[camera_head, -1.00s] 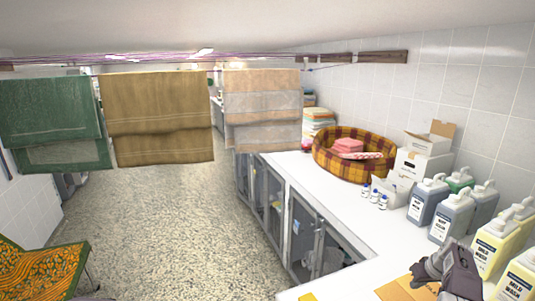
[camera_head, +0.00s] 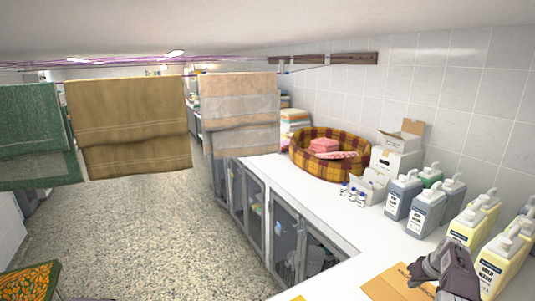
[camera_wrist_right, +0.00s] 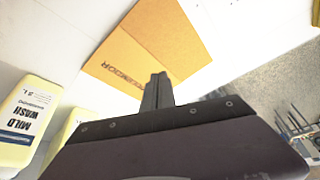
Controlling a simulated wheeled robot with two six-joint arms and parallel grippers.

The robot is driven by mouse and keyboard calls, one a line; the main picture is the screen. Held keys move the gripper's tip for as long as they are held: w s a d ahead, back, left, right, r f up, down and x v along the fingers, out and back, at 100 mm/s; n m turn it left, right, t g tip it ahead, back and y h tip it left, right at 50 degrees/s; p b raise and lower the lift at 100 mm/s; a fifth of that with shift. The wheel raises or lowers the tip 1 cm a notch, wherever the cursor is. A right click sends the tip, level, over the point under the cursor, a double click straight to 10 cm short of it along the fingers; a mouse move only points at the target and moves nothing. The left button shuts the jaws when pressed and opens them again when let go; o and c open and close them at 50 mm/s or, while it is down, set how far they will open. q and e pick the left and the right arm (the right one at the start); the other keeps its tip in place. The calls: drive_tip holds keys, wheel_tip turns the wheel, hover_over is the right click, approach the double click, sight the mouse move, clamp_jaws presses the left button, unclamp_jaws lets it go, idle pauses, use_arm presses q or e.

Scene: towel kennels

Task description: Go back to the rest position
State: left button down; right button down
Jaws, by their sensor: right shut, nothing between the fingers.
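My right gripper (camera_head: 428,270) is at the lower right of the head view, above the white counter and in front of the yellow wash bottles. Its fingers are shut with nothing between them. In the right wrist view the gripper (camera_wrist_right: 158,82) points at the counter, with its tip over the edge of a flat orange-brown cardboard piece (camera_wrist_right: 150,40). The cardboard (camera_head: 385,285) also shows beside the gripper in the head view. My left gripper is not in view.
Yellow bottles (camera_head: 492,265) and grey bottles (camera_head: 426,214) stand along the counter (camera_head: 300,196). A plaid basket (camera_head: 300,160) and white boxes (camera_head: 400,160) are farther back. Towels, one brown (camera_head: 130,125), hang at left over open floor (camera_head: 150,230). Kennels (camera_head: 285,240) sit below the counter.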

drive_tip(key=w+a+r+n+t+b, duration=0.1)
drive_tip(key=w+a+r+n+b, duration=0.2)
drive_tip(key=a, duration=0.6)
drive_tip(key=w+a+r+n+b, duration=0.15)
drive_tip(key=a+r+b, duration=0.3)
drive_tip(key=a, duration=0.45)
drive_tip(key=s+a+f+g+y+b, duration=0.1)
drive_tip(key=s+a+f+b, duration=0.25)
drive_tip(key=s+a, duration=0.7)
drive_tip(key=s+a+f+m+g+b, duration=0.1)
drive_tip(key=s+a+f+m, duration=0.1)
drive_tip(key=s+f, duration=0.4)
drive_tip(key=s+a+f+m+g+b, duration=0.1)
drive_tip(key=s+f, duration=0.6)
drive_tip(key=s, duration=1)
drive_tip(key=shift+s+a+f+m+g+h, duration=0.2)
drive_tip(key=shift+s+a+m+g+h, duration=0.15)
drive_tip(key=shift+a+m+g, duration=0.5)
drive_tip(key=shift+a, duration=0.15)
